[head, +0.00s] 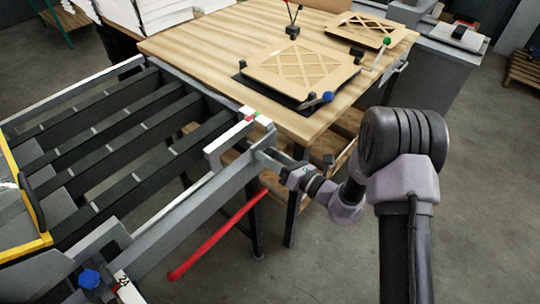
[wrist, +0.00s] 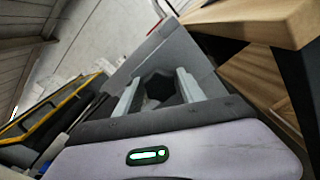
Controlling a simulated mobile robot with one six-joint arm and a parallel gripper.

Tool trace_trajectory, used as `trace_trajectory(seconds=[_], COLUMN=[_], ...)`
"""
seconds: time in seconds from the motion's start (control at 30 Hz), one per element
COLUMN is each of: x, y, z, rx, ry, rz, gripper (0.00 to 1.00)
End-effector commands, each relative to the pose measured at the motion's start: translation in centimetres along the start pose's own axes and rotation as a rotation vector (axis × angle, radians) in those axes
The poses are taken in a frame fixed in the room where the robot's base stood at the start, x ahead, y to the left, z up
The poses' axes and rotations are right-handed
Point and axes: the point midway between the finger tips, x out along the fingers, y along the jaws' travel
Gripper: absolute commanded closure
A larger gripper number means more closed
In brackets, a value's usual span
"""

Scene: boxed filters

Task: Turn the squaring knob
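In the wrist view a dark, many-sided knob (wrist: 160,88) sits between the two pale fingers of my gripper (wrist: 160,84), in front of a grey metal plate. I take it to be the squaring knob. The fingers are apart, one on each side of the knob. I cannot tell whether they press on it. In the head view my gripper (head: 272,158) is at the near right corner of the grey machine frame (head: 195,205), below a small red and white scale. The knob is not clearly visible there.
A wooden table (head: 205,45) with tan lattice-framed filters (head: 302,70) stands behind my arm. A blue knob (head: 89,278) is at the frame's near left end. A red bar (head: 218,236) slopes below the frame. Floor at the lower right is clear.

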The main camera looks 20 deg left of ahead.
Motion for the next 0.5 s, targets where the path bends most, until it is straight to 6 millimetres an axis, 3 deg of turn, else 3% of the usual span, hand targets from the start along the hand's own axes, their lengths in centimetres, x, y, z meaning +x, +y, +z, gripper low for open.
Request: trace_trajectory(seconds=[0.37,0.5], x=[-0.2,-1.9], y=[0.0,-0.1], z=[0.0,0.1], rx=[0.001,0.002], ry=[-0.001,0.000], rz=[-0.001,-0.004], gripper=[0.41,0.41])
